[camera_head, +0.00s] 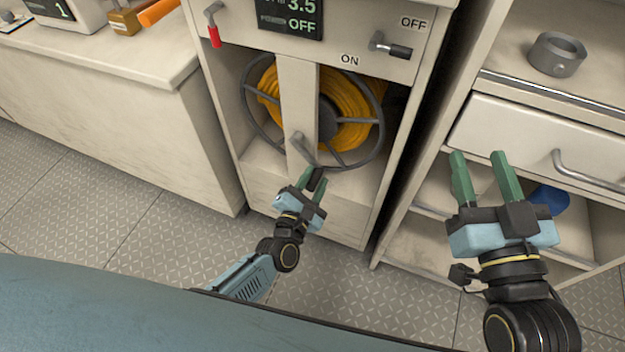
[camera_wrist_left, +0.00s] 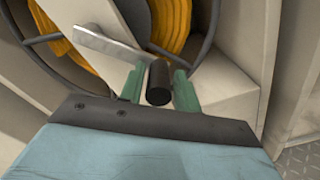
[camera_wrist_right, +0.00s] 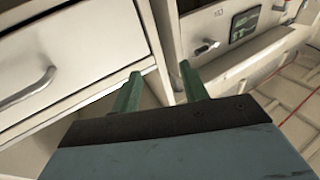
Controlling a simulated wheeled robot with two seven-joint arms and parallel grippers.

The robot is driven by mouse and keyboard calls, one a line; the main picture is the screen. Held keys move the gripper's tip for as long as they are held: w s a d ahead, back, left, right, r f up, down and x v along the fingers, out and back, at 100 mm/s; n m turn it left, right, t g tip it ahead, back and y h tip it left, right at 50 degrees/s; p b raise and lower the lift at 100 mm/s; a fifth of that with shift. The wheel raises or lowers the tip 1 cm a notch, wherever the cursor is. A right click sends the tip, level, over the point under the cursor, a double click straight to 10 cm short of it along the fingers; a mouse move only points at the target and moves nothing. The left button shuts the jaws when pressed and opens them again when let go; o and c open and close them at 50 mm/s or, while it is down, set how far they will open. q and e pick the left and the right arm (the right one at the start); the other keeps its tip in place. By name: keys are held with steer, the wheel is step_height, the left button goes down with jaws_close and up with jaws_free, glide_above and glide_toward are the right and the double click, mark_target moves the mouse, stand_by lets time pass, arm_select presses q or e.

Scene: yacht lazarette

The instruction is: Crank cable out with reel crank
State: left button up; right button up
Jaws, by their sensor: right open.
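The cable reel (camera_head: 375,125) sits in the cabinet bay, wound with yellow-orange cable (camera_head: 345,102). Its grey crank arm (camera_head: 301,147) ends in a black handle (camera_head: 317,179) low at the front; the arm (camera_wrist_left: 105,42) and handle (camera_wrist_left: 158,84) also show in the left wrist view. My left gripper (camera_head: 313,184) has its green fingers on both sides of the handle and appears shut on it. My right gripper (camera_head: 482,175) is open and empty, in front of the right cabinet's drawer (camera_head: 520,140).
A grey ring (camera_head: 557,54) and a blue object (camera_head: 549,199) are on the right shelves.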

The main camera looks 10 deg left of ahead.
arm_select(q)
steer(key=shift+o, duration=0.8)
steer(key=shift+a, duration=0.1)
steer(key=shift+s, duration=0.1)
steer(key=s+a+p, duration=0.2)
steer(key=s+p, duration=0.1)
steer(key=s, duration=1)
arm_select(e)
steer(key=s+d+f+g+h, duration=0.1)
steer(key=s+d+f+g, duration=0.1)
steer(key=f+g, duration=0.2)
steer(key=s+d+f+g+h, duration=0.1)
steer(key=f+g, duration=0.3)
steer(key=f, duration=0.4)
steer(key=shift+s+d+f+m+g+h, duration=0.2)
steer(key=shift+s+d+m+g+h, duration=0.15)
steer(key=shift+s+h, duration=0.3)
steer(key=shift+s, duration=0.1)
